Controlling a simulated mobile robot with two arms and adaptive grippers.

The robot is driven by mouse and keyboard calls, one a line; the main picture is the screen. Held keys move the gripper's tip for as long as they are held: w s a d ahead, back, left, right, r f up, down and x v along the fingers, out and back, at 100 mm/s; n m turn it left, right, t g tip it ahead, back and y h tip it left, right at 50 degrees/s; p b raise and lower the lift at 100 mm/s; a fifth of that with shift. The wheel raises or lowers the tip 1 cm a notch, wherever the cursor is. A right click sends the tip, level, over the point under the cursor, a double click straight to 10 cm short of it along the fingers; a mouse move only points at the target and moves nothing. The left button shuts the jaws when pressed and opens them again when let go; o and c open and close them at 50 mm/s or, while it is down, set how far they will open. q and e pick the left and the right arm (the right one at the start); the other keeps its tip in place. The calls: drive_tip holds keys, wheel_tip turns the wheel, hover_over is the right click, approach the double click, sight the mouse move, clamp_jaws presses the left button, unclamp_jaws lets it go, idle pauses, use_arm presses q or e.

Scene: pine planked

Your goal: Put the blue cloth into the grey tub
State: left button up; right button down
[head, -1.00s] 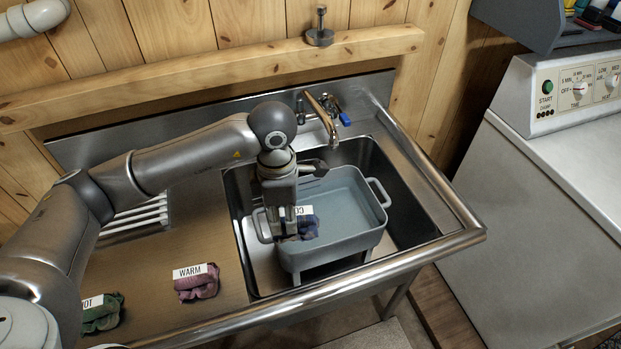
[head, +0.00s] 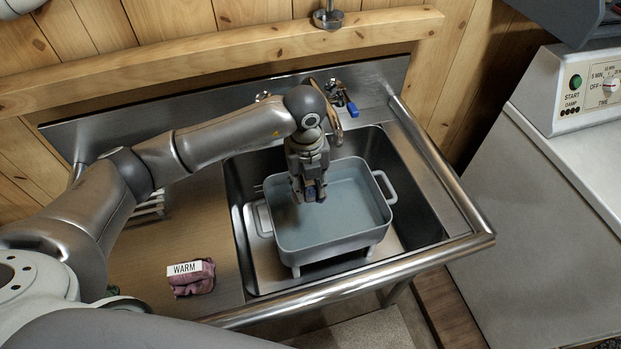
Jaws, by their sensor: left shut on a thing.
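The grey tub (head: 335,238) stands in the sink basin with its open top up, and its inside looks pale blue-grey. My left gripper (head: 310,194) points down over the left part of the tub. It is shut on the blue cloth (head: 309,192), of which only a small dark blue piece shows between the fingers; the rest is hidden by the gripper. I cannot tell how high the cloth is above the tub's floor. My right gripper is not in view.
A pinkish cloth labelled WARM (head: 192,278) lies on the counter left of the sink. The faucet (head: 335,110) rises behind the tub. A steel rail (head: 370,277) edges the front. A white machine (head: 570,170) stands at right.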

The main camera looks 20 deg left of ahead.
use_arm(q)
drive_tip(key=b, duration=1.1)
hover_over(309, 231)
wheel_tip(309, 231, down, 16)
drive_tip(key=shift+r, duration=0.25)
drive_tip(key=o, duration=1.1)
drive_tip(key=shift+r, duration=0.1)
wheel_tip(309, 231, up, 12)
drive_tip(key=shift+a, duration=0.1)
